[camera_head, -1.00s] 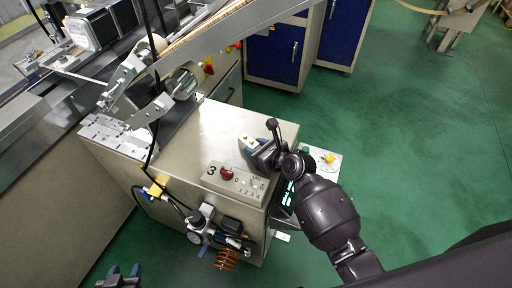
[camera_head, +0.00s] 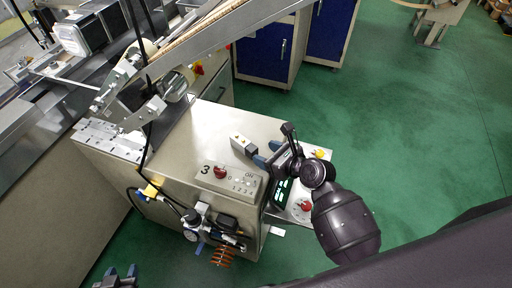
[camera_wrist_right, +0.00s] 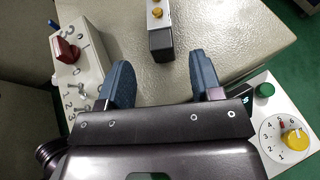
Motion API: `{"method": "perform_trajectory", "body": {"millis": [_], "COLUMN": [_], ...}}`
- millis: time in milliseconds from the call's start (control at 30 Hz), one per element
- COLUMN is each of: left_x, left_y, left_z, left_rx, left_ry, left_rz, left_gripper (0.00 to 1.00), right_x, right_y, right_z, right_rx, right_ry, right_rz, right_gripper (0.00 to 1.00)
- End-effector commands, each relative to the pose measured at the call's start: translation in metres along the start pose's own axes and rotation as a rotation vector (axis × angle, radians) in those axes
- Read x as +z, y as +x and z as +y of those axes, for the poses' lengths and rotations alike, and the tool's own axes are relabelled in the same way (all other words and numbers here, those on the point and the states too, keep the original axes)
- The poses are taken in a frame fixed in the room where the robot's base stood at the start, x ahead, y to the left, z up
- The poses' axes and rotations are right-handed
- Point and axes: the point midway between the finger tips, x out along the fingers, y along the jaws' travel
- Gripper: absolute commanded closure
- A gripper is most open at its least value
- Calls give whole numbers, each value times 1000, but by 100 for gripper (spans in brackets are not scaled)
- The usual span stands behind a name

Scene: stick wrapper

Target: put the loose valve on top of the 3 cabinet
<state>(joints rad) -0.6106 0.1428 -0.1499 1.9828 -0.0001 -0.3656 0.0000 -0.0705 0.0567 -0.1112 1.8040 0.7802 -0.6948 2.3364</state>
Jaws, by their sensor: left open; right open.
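The loose valve, a small grey block with a dark end and yellow dots on its light face (camera_head: 243,145), rests on top of the 3 cabinet (camera_head: 212,130). In the right wrist view the valve (camera_wrist_right: 158,32) stands just beyond the fingertips, apart from them. My right gripper (camera_head: 267,153) is open and empty over the cabinet's right edge, its two blue fingers (camera_wrist_right: 159,72) pointing toward the valve. My left gripper (camera_head: 120,276) is open and empty at the bottom left, low in front of the cabinet and partly cut off by the frame.
A control box marked 3 with a red knob (camera_head: 220,172) sits on the cabinet's front edge. A panel with a yellow knob (camera_wrist_right: 294,139) is at the right side. An air regulator with an orange coil (camera_head: 222,256) hangs on the front. Green floor (camera_head: 420,150) is free to the right.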

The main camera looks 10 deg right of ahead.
Motion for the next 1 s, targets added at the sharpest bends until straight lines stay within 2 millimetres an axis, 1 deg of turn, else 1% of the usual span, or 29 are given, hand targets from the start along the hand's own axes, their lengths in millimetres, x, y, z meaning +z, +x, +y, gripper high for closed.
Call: {"method": "perform_trajectory", "body": {"millis": [33, 100, 300, 867, 1000], "left_x": [-3, -6, -12, -18, -18], "left_y": [-2, -2, -2, 0, 0], "left_z": [0, 0, 0, 0, 0], "left_rx": [0, 0, 0, 2, 2], "left_ry": [0, 0, 1, 2, 2], "left_rz": [2, 5, 15, 26, 26], "left_gripper": [55, 55, 55, 55, 55], "right_x": [1, 1, 0, 0, 0], "right_y": [-10, -19, -34, -35, -35], "right_z": [0, -1, 0, 0, 0], "right_rx": [-2, -2, 0, 0, 0], "right_ry": [-1, 0, -1, 0, -31], "right_rz": [0, -1, 0, 0, 0], "right_gripper": [41, 41, 41, 41, 41]}}
